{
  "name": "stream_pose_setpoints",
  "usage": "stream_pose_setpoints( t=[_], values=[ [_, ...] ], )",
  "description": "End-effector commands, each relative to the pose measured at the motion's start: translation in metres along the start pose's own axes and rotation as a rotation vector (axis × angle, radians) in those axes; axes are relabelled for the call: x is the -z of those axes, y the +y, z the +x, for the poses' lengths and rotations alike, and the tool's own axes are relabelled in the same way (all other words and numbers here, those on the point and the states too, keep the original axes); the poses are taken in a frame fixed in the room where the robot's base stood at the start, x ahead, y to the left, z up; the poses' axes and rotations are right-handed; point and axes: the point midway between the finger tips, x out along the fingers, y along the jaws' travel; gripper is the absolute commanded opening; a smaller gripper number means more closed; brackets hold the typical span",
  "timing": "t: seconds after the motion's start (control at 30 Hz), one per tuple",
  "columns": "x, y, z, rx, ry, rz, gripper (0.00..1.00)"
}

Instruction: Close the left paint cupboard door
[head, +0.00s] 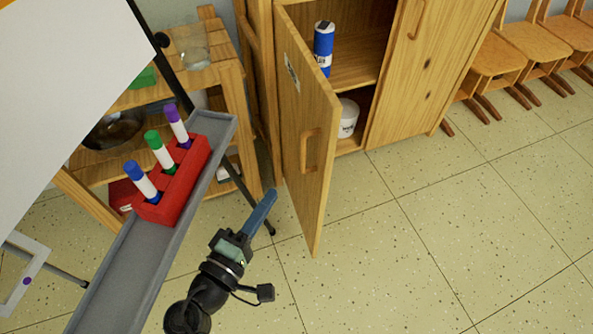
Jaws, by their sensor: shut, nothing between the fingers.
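The wooden paint cupboard (393,95) stands at the top centre. Its left door (311,150) is swung wide open toward me, with a wooden bar handle (309,152) on the face turned to the left. The right door (428,62) is shut. Inside the open half are a blue bottle (323,45) on the shelf and a white tub (348,118) lower down, partly hidden by the door. My gripper (269,197) is shut and empty, to the left of the open door's lower part. It appears apart from the door.
A whiteboard easel with a grey tray (118,270) and a red holder (173,190) of several markers stands close on the left. A wooden shelf unit (233,115) is behind it. Chairs (497,54) line the right wall. The tiled floor right of the door is clear.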

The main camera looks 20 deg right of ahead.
Motion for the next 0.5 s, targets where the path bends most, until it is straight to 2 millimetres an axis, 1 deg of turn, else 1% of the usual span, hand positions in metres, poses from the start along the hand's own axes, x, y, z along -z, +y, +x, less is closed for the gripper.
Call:
stream_pose_setpoints(
  t=[0.03,0.17,0.27,0.5],
  values=[
    [-0.002,-0.005,-0.001,-0.006,-0.003,-0.014,0.00],
    [-0.002,-0.004,0.008,-0.011,-0.003,-0.020,0.00],
    [-0.002,-0.004,0.024,-0.010,-0.005,-0.017,0.00],
    [-0.002,-0.003,0.077,-0.012,-0.005,-0.017,0.00]
  ],
)
